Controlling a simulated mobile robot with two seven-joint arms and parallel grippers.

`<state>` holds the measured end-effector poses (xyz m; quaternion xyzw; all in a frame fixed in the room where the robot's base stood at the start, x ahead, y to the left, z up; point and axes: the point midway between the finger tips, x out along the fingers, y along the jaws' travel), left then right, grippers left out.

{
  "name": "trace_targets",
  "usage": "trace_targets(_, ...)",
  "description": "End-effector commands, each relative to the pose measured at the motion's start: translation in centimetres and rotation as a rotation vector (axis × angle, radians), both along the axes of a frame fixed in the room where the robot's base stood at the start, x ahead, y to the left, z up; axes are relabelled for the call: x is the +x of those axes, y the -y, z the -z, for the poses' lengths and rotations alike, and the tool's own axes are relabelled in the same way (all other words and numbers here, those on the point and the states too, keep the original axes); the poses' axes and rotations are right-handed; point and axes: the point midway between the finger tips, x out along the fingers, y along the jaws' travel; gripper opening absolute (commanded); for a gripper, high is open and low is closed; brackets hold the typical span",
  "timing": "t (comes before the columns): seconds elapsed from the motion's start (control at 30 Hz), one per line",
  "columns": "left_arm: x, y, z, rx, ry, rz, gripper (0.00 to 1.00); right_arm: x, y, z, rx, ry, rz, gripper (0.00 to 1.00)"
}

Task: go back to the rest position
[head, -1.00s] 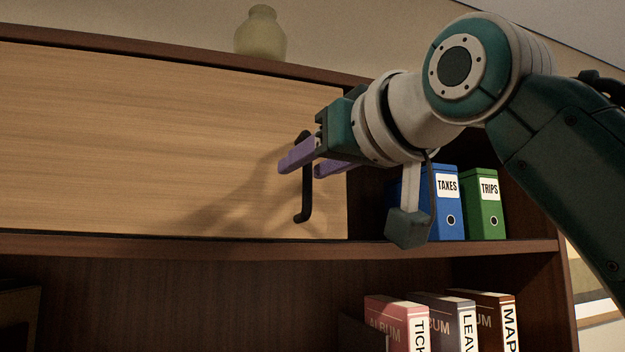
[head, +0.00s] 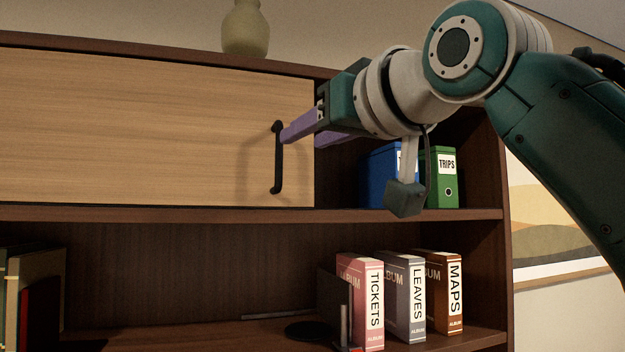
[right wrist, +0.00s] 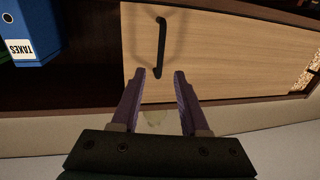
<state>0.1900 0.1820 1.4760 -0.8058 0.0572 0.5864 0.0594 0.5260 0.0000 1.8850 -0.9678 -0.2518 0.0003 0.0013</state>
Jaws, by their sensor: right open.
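My right gripper (head: 300,136) is open and empty, its purple fingers in front of the shelf. In the right wrist view the open fingers (right wrist: 157,88) point toward the black handle (right wrist: 161,45), with nothing between them. The handle (head: 278,165) stands upright on the right part of the pale wooden sliding panel (head: 130,125). In the head view one fingertip overlaps the handle's top; the right wrist view shows the handle's lower end just beyond the fingertips. My left gripper is not in view.
Blue (head: 376,180) and green (head: 441,178) binders stand in the open bay right of the panel. Several albums, including a pink one (head: 361,300), stand on the lower shelf. A vase (head: 246,30) sits on top. The bookcase's right side (head: 500,180) borders a wall picture.

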Motion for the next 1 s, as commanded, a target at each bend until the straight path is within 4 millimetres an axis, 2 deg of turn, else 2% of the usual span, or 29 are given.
trace_targets(0.17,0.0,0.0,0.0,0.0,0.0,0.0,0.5,0.0,0.0,0.2,-0.001,-0.004,0.001,0.45)
trace_targets(0.27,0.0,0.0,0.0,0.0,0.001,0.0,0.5,-0.1,0.6,2.3,-0.007,-0.043,0.014,0.45)
trace_targets(0.37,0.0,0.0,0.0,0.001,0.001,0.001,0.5,-0.7,2.0,7.4,-0.028,-0.142,0.043,0.45)
trace_targets(0.47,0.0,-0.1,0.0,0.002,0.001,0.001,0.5,-2.7,4.2,14.7,-0.066,-0.288,0.088,0.45)
trace_targets(0.5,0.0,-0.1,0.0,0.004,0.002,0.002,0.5,-3.9,5.2,17.7,-0.084,-0.352,0.11,0.45)
trace_targets(0.57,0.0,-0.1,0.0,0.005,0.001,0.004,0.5,-6.1,6.8,22.0,-0.116,-0.448,0.14,0.45)
trace_targets(0.6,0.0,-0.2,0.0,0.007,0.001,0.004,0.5,-7.9,7.8,24.7,-0.139,-0.513,0.159,0.45)
trace_targets(0.67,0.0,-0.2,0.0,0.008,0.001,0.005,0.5,-10.9,9.4,28.4,-0.175,-0.613,0.188,0.45)
trace_targets(0.73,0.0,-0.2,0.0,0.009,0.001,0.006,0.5,-14.8,11.3,32.4,-0.224,-0.729,0.22,0.45)
trace_targets(0.83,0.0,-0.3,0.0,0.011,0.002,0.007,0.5,-20.9,13.7,36.6,-0.293,-0.888,0.258,0.45)
trace_targets(0.9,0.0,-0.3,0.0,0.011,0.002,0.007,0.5,-24.9,15.3,38.5,-0.341,-0.983,0.279,0.45)
trace_targets(1.0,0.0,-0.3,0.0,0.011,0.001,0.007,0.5,-29.4,16.9,40.1,-0.396,-1.088,0.3,0.45)
